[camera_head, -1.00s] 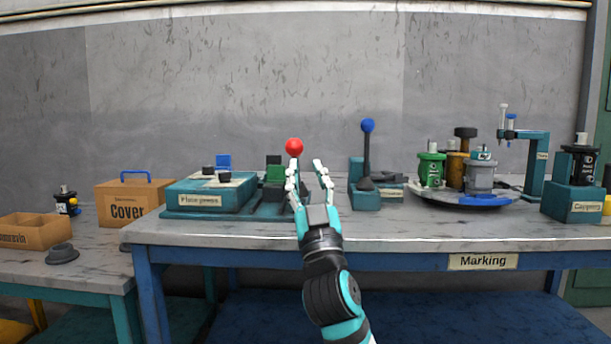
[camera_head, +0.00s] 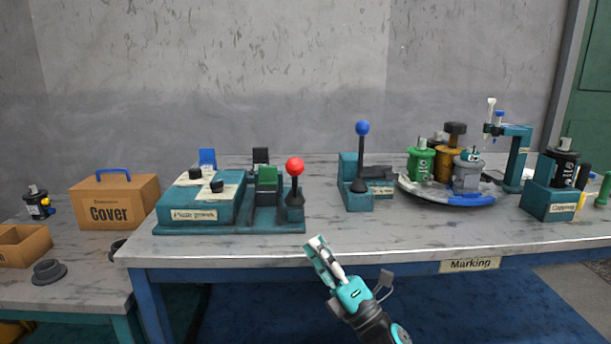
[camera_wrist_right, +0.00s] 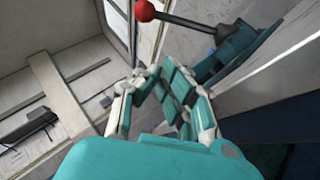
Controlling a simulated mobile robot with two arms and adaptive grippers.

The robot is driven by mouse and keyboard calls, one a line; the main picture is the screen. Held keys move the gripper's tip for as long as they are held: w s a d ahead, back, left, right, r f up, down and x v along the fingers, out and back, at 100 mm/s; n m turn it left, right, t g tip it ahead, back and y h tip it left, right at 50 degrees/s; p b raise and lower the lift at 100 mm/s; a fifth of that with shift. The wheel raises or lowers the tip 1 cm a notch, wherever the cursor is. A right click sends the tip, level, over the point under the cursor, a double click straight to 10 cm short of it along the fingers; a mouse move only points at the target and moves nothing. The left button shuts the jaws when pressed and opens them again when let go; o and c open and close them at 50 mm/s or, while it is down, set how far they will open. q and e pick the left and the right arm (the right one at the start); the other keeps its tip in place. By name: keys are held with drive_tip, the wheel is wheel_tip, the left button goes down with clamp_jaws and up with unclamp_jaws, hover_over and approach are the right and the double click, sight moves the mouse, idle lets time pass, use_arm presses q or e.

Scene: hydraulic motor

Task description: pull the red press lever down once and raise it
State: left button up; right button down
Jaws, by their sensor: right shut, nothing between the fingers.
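The red press lever (camera_head: 295,180) stands upright with its red ball on top, at the right end of the teal press station (camera_head: 205,205) on the table. My right gripper (camera_head: 320,245) is shut and empty, in front of and below the lever, at the table's front edge and apart from it. In the right wrist view the lever's red ball (camera_wrist_right: 145,11) and dark rod show at the top, beyond the fingers (camera_wrist_right: 165,90). My left gripper is not in view.
A blue-knobbed lever station (camera_head: 358,185) stands right of the press. Farther right are a round turntable (camera_head: 470,202) with several motors and a teal stand (camera_head: 515,160). A Cover box (camera_head: 115,200) stands left. The table front (camera_head: 390,235) is clear.

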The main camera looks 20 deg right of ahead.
sight(295, 179)
drive_tip(key=shift+n, duration=0.4)
drive_tip(key=x, duration=0.9)
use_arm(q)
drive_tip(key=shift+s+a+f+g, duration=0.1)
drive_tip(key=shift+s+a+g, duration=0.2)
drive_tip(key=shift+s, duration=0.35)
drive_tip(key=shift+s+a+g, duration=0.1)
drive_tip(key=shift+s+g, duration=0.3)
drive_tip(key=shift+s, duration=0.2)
use_arm(e)
drive_tip(key=w+r, duration=0.1)
drive_tip(key=w+d+r, duration=0.1)
drive_tip(key=w, duration=0.1)
drive_tip(key=shift+d+r, duration=0.15)
drive_tip(key=shift+r, duration=0.2)
use_arm(q)
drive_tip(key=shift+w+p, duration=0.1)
drive_tip(key=shift+p, duration=0.4)
use_arm(e)
drive_tip(key=shift+r, duration=0.1)
